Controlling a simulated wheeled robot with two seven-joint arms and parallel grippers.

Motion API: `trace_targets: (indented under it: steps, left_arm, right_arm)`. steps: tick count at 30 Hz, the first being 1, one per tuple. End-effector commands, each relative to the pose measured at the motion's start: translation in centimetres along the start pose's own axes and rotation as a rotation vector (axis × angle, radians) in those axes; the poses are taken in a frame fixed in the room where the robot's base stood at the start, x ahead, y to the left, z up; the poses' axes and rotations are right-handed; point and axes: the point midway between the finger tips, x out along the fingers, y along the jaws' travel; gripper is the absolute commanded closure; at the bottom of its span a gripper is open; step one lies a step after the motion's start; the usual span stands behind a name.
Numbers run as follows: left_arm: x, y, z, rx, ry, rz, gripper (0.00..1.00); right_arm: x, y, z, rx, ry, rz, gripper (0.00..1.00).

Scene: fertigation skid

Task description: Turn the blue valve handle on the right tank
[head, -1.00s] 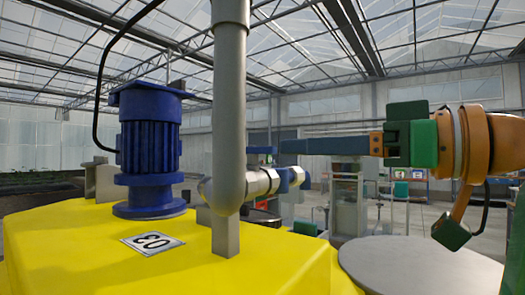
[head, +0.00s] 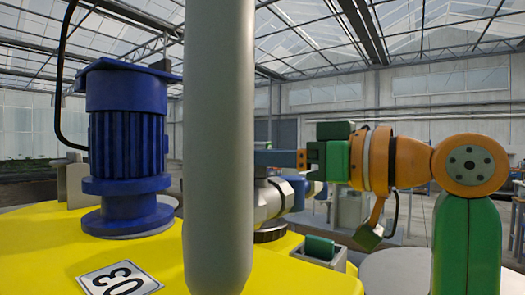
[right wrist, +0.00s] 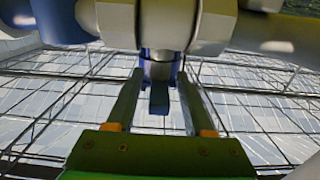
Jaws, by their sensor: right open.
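The blue valve handle (right wrist: 160,97) shows in the right wrist view as a narrow bar below a blue stem on a pale valve body (right wrist: 160,22). My right gripper (right wrist: 158,82) is open, with one finger on each side of the handle and a visible gap to each. In the head view, my right gripper (head: 278,158) reaches in from the right above the pale valve body (head: 268,203). The grey upright pipe hides the fingertips and most or all of the handle there. My left gripper is not in view.
The thick grey upright pipe (head: 218,150) stands in front of the valve. A blue motor (head: 127,150) is on the left of the yellow tank top (head: 50,235), behind a number plate (head: 118,280). A round grey lid (head: 410,272) lies at the lower right.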

Motion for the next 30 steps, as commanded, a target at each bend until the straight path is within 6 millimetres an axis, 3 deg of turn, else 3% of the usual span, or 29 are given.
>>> trace_targets:
  steps: [1, 6, 7, 13, 18, 21, 30]
  left_arm:
    - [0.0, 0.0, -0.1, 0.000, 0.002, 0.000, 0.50]
    - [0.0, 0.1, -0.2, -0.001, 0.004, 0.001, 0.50]
    - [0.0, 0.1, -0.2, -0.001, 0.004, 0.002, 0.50]
    - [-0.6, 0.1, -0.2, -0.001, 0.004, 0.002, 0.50]
    - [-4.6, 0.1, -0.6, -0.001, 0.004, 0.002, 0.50]
    - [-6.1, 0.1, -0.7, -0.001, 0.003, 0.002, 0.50]
    - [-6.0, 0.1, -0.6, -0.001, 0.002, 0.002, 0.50]
  right_arm:
    - [0.0, 0.0, 0.0, 0.000, 0.001, 0.000, 0.50]
    - [-0.1, 0.0, 0.0, 0.000, 0.000, 0.001, 0.96]
    - [-0.1, 0.0, 0.0, 0.000, 0.001, 0.001, 1.00]
    - [0.0, 0.1, -0.3, 0.002, -0.001, -0.018, 1.00]
    - [0.1, 0.7, -1.1, 0.008, -0.008, -0.193, 1.00]
    - [0.1, 0.9, -0.8, 0.008, -0.009, -0.296, 1.00]
    - [0.1, 0.9, 0.0, 0.000, 0.002, -0.370, 1.00]
